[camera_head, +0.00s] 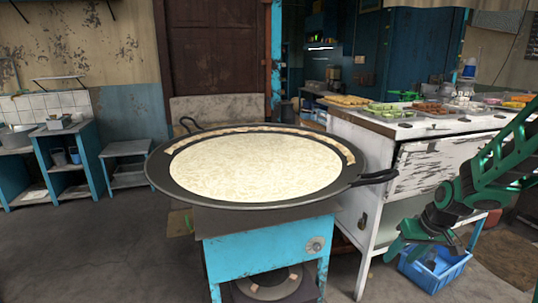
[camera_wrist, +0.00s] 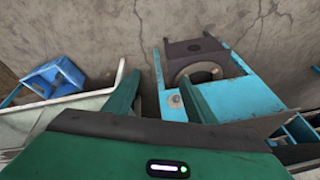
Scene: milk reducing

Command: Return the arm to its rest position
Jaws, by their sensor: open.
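My green arm reaches in from the right edge in the head view. My gripper (camera_head: 412,254) hangs at its end, in front of the white counter and to the right of the pan stand. In the wrist view, the two green fingers of my gripper (camera_wrist: 159,78) stand apart with nothing between them. A wide black pan (camera_head: 155,172) full of pale milk (camera_head: 255,165) sits on a blue stove stand (camera_head: 265,250). The stand also shows in the wrist view (camera_wrist: 245,97). My gripper is apart from the pan and its right handle (camera_head: 375,177).
A white counter (camera_head: 420,165) with food trays stands behind my gripper at the right. A blue crate (camera_head: 435,270) is on the floor below my gripper and also shows in the wrist view (camera_wrist: 55,75). Blue shelves (camera_head: 70,160) stand far left. The left floor is clear.

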